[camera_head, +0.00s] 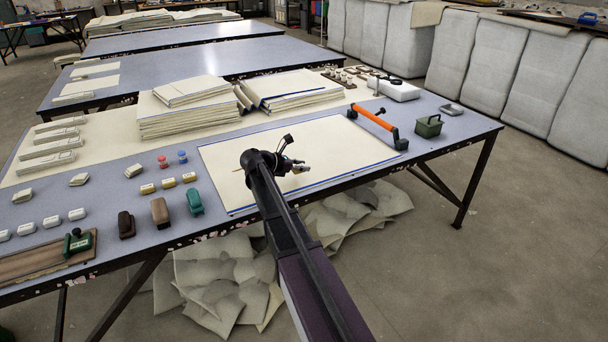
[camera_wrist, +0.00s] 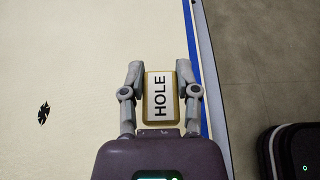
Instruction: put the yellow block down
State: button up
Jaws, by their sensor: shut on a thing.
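A yellow block (camera_wrist: 148,100) with a white label reading "HOLE" sits between the two fingers of my gripper (camera_wrist: 160,68), which is shut on it. In the wrist view it is over the cream cloth (camera_wrist: 85,60), close to the blue line along the cloth's edge. I cannot tell whether it touches the cloth. A dark ragged hole (camera_wrist: 43,113) shows in the cloth to the left.
Several yellow blocks (camera_head: 168,183) stand on the table left of the cloth, near a green block (camera_head: 194,202) and brown blocks (camera_head: 159,213). Folded cloth stacks (camera_head: 188,112) stand behind. The cloth around my gripper is mostly clear.

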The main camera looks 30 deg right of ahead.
aim_at(302, 179)
jog(key=shift+f+b, duration=1.75)
jog(key=shift+f, duration=0.05)
jog(key=shift+f, duration=0.1)
jog(key=o, duration=0.9)
jog(key=shift+r, duration=0.25)
jog(key=p+v, duration=0.4)
jog(key=v, duration=0.6)
jog(key=shift+a, duration=0.25)
jog(key=shift+a+r+p, duration=0.25)
jog(key=shift+a+p, duration=0.05)
jog(key=shift+a, duration=0.4)
